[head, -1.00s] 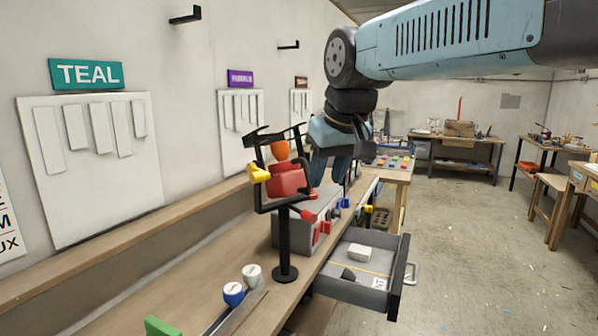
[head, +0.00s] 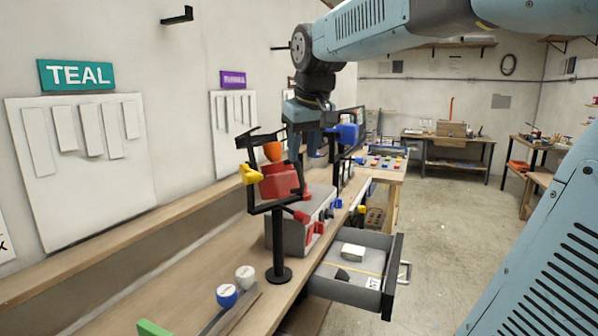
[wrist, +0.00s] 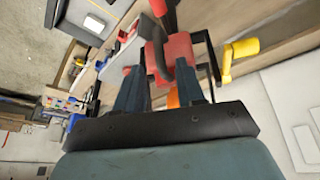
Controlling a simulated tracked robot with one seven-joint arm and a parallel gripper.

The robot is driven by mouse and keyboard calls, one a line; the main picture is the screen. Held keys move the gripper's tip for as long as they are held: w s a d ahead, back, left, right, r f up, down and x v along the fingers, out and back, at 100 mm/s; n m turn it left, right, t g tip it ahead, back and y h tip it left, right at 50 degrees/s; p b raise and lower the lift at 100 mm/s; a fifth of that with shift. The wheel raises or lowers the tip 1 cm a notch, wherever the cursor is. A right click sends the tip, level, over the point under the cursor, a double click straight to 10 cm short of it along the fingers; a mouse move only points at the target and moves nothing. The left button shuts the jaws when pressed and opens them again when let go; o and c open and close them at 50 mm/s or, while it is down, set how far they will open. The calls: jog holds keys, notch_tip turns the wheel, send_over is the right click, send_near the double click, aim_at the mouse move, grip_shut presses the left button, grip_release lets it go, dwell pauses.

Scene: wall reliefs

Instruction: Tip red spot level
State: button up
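A red boxy lamp (head: 278,182), which I take as the red spot, sits in a black frame on a black stand (head: 279,240) on the bench. A yellow knob (head: 249,174) is on the frame's left side and an orange part (head: 273,151) shows behind the red body. The lamp looks slightly tilted. My gripper (head: 305,152) is just above and right of the lamp. In the wrist view, my gripper (wrist: 158,70) has its two fingers apart, with the red body (wrist: 175,52) and a black curved handle (wrist: 158,60) ahead between them. Contact cannot be told.
An open grey drawer (head: 345,285) juts out at the front right. A grey box (head: 290,225) with red and blue parts stands behind the stand. A second black frame with a blue lamp (head: 348,133) is farther along. White and blue caps (head: 227,295) lie in front.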

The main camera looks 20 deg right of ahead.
aim_at(300, 166)
jog(key=x, duration=0.6)
jog(key=shift+f, duration=0.25)
grip_shut()
dwell(0.4)
